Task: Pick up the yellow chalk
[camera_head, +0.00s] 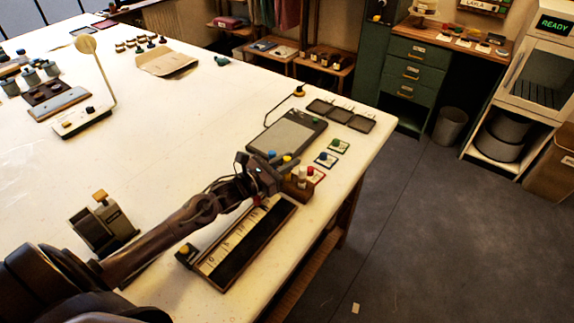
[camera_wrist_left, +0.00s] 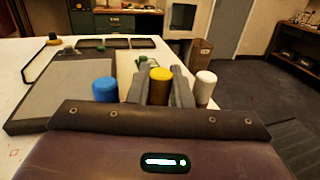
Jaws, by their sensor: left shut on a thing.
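The yellow chalk (camera_wrist_left: 160,88) stands upright between the two fingers of my left gripper (camera_wrist_left: 160,82) in the left wrist view. The fingers are closed on its sides. In the head view, the yellow chalk (camera_head: 287,159) shows at the tip of my left gripper (camera_head: 280,174), above a small brown wooden block (camera_head: 300,188). A blue chalk (camera_wrist_left: 105,89) is to its left and a white chalk (camera_wrist_left: 205,87) to its right in the wrist view. The chalk's lower end is hidden, so I cannot tell whether it is clear of the block. My right gripper is not in view.
A long tray with a dark strip (camera_head: 247,243) lies just below the gripper. A grey slate-like board (camera_head: 289,136) lies beyond it, with small coloured pieces on cards (camera_head: 327,159) to the right. The table's right edge is close by. A stamp-like device (camera_head: 104,225) stands left of my arm.

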